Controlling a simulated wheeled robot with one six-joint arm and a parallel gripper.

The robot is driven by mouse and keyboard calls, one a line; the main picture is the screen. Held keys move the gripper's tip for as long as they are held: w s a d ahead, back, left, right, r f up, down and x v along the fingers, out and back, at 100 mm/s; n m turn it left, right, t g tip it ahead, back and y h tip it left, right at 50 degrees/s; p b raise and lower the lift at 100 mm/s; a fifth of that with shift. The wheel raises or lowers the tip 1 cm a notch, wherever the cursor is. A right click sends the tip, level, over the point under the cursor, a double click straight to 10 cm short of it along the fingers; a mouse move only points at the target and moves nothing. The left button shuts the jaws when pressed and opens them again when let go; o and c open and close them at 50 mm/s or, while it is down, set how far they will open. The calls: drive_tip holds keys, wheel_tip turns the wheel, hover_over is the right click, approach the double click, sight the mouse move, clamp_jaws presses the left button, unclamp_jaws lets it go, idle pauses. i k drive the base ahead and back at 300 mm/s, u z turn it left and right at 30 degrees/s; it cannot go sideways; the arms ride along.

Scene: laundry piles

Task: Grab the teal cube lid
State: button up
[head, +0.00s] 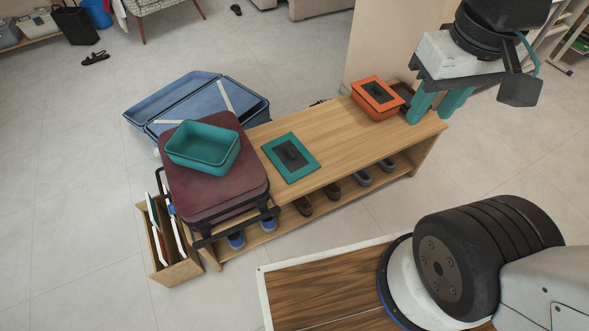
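The teal lid (311,166) is a flat teal square with a dark panel and a black handle on top. It lies on the wooden bench (335,130), next to the maroon suitcase. An open teal box (203,160) without a lid sits on the suitcase and looks empty. My gripper (428,116), with teal fingers, is at the upper right, over the right end of the bench. Its fingers are apart and nothing shows between them. It is well to the right of the teal lid. How high it is above the bench is hard to tell.
An orange box (377,109) with its lid on stands on the bench near my gripper. The maroon suitcase (222,192) covers the bench's left end. An open blue suitcase (185,90) lies behind. Shoes (332,191) sit on the lower shelf. The bench top between lid and orange box is clear.

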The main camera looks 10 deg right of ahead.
sight(288, 156)
drive_tip(key=z, duration=0.55)
drive_tip(key=i, duration=0.85)
drive_tip(key=u, duration=0.45)
